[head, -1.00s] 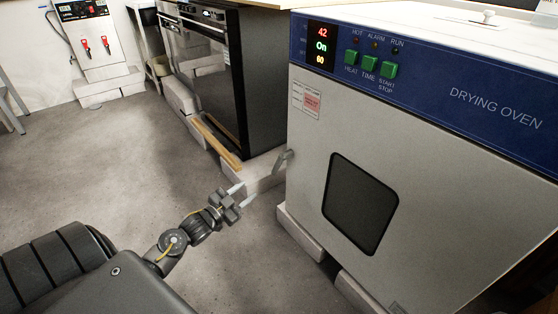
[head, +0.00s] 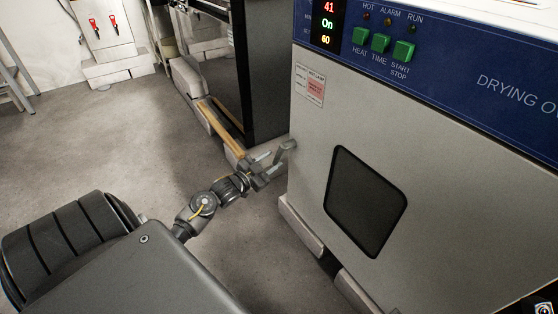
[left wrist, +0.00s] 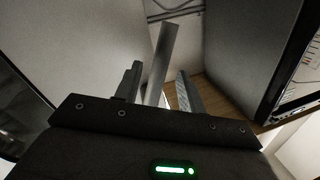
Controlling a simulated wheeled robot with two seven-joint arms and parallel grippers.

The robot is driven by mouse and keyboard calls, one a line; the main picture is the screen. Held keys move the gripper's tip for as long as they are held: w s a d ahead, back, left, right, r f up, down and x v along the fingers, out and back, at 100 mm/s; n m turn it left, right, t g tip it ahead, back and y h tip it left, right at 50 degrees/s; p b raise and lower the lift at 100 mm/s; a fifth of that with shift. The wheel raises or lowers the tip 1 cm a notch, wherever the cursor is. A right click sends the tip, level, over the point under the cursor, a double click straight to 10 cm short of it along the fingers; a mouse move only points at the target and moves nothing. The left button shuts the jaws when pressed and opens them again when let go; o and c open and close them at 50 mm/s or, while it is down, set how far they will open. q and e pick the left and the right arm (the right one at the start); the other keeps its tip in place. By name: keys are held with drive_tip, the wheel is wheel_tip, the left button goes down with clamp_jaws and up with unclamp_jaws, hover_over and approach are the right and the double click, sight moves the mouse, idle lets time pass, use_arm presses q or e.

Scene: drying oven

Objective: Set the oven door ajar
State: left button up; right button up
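The drying oven (head: 425,165) fills the right of the head view. Its grey door (head: 310,190) has a dark window (head: 364,200) and looks shut. The door handle (head: 287,147) sticks out at the door's left edge. My left gripper (head: 270,163) is at the handle, coming from the left. In the left wrist view the handle (left wrist: 161,62) stands between the two fingers of my left gripper (left wrist: 159,82), with gaps on both sides. The gripper is open. My right gripper is not in view.
A dark glass-fronted appliance (head: 215,75) stands behind the handle, with a wooden strip (head: 222,128) low at its front. White blocks (head: 300,225) lie under the oven. The panel (head: 330,22) reads 41, On, 60.

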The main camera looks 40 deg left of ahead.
sight(276, 158)
use_arm(q)
drive_tip(key=shift+w+d+b, duration=0.15)
drive_tip(key=shift+w+b, duration=0.3)
drive_tip(key=shift+w, duration=1.45)
clamp_jaws()
